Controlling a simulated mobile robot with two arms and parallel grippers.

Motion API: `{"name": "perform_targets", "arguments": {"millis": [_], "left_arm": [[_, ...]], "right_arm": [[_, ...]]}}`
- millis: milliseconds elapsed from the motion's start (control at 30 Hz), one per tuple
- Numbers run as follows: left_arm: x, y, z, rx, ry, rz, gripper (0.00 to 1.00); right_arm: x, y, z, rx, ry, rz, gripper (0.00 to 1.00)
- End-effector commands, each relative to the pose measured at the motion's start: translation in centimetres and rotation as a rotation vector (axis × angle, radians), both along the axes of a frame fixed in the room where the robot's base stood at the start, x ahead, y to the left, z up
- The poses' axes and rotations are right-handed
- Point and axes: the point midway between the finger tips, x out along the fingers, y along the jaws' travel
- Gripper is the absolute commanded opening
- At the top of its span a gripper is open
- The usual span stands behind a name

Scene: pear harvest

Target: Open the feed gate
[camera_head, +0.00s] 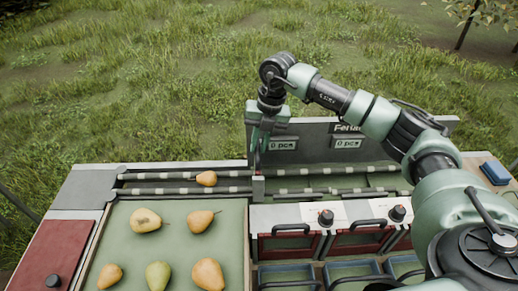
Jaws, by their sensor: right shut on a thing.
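The feed gate (258,188) is a small grey upright plate across the conveyor lane, right of a single pear (206,178) lying between the rails. My right gripper (257,163) points down from above, shut on the upper part of the gate. The fingertips and the grasped part are small and dark, so the exact grip is hard to see. My left gripper is not in view.
A green tray (178,254) at the front left holds several pears. A display panel reading "0 pcs" (283,143) stands behind the lane. Red doors with handles (292,245), knobs and blue-green bins (286,275) are at the front right.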

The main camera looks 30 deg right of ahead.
Motion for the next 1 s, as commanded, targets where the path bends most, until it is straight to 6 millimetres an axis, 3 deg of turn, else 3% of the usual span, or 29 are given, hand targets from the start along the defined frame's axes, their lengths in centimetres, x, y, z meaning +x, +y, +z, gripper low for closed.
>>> {"name": "perform_targets", "arguments": {"millis": [33,100,433,467,533,867,1000], "left_arm": [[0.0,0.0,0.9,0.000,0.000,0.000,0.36],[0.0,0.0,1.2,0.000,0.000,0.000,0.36],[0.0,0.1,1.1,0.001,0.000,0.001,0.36],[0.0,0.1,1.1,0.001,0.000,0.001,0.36],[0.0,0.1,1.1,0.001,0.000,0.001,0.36],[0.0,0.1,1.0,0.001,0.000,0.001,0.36],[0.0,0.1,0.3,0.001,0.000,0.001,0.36]], "right_arm": [[0.4,-0.1,2.1,0.001,-0.014,-0.004,0.00],[0.4,-0.1,3.3,0.001,-0.014,-0.004,0.00],[0.2,-0.1,3.5,0.000,-0.010,-0.003,0.00],[0.2,-0.1,3.4,0.000,-0.010,-0.003,0.20],[0.2,-0.1,3.4,0.000,-0.009,-0.003,0.36],[0.2,-0.1,3.4,0.000,-0.007,-0.001,0.36],[0.1,-0.4,4.7,0.000,-0.010,-0.002,0.36]]}}
